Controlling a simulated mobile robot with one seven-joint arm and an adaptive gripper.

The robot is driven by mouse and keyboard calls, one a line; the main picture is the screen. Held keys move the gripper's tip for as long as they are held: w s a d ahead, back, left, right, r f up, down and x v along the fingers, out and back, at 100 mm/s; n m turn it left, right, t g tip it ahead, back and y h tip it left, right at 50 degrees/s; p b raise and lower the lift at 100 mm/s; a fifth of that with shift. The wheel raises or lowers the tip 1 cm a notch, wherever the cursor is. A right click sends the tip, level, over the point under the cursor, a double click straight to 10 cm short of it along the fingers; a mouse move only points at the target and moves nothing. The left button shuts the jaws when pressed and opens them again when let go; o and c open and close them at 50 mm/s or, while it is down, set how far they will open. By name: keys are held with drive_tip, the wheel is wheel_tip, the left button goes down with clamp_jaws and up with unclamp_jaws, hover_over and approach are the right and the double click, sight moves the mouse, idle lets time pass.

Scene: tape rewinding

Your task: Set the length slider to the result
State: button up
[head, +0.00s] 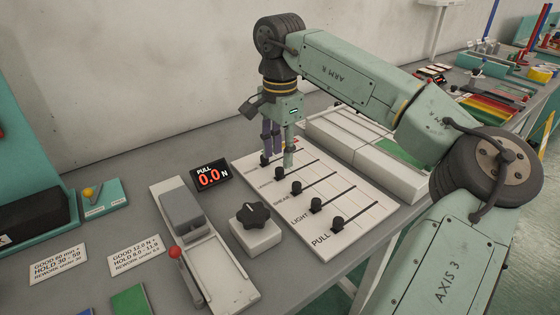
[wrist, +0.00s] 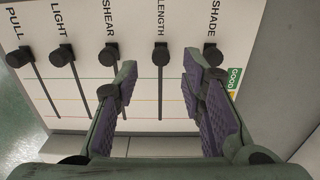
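The slider panel (head: 350,232) is a white board with several black knobs in parallel slots. My gripper (wrist: 159,70) is open. In the wrist view its two purple-padded fingers appear on either side of the length knob, with a gap to each. In the head view my gripper (head: 278,157) points down over the panel's far end. Whether the fingertips touch the panel I cannot tell.
The shear knob (wrist: 108,52) and shade knob (wrist: 211,55) flank the length knob closely. Green, yellow and red lines cross the slots; a green GOOD label (wrist: 235,80) sits at the side. A display (head: 211,177) reads PULL 0.0 N. A dial box (head: 256,230) stands left of the panel.

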sight(280, 168)
drive_tip(key=shift+f, duration=1.9)
drive_tip(key=shift+c, duration=0.4)
clamp_jaws()
